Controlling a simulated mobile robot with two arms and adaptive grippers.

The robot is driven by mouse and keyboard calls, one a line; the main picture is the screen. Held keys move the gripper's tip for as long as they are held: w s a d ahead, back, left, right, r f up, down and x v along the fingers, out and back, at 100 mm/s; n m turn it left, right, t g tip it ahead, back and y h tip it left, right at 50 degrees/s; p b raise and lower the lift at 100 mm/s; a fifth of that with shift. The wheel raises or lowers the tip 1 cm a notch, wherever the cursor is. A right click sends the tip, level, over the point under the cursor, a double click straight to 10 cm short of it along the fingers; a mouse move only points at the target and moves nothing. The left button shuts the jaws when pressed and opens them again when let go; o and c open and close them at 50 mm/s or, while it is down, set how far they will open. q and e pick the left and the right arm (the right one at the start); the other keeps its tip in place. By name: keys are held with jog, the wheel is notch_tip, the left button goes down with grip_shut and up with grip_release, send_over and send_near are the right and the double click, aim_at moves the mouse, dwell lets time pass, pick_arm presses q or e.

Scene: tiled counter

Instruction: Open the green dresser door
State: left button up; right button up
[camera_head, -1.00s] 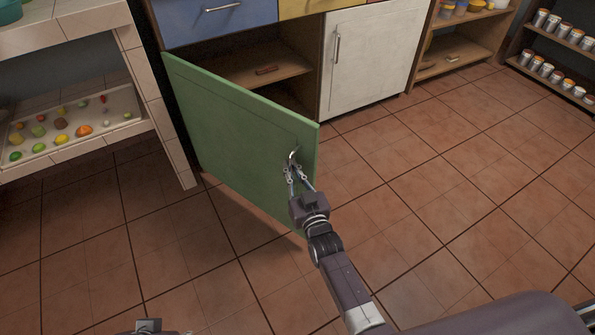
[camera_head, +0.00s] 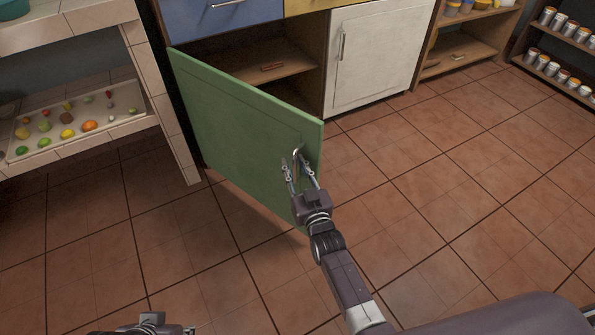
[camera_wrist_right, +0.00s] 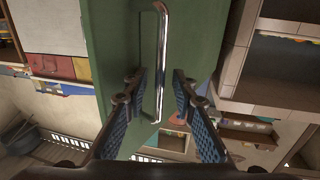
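The green dresser door (camera_head: 238,120) stands swung well open, hinged at its left, and the cabinet inside shows behind it. Its metal handle (camera_head: 296,158) is near the free right edge. My right gripper (camera_head: 299,165) is at the handle. In the right wrist view the fingers of my right gripper (camera_wrist_right: 160,95) are spread apart, with the handle (camera_wrist_right: 161,60) between and beyond them and a gap on each side. The green door (camera_wrist_right: 115,40) fills the upper middle there. My left gripper (camera_head: 152,325) shows only partly at the bottom edge; its fingers are unclear.
A white door (camera_head: 372,60) beside the opening is closed. A blue drawer (camera_head: 222,14) is above. A tiled counter with a fruit tray (camera_head: 75,125) stands at the left. Shelves with jars (camera_head: 555,50) are at the right. The tiled floor (camera_head: 450,190) in front is clear.

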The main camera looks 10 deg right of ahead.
jog(key=s+d, duration=0.1)
jog(key=s, duration=1.1)
jog(key=shift+d, duration=0.15)
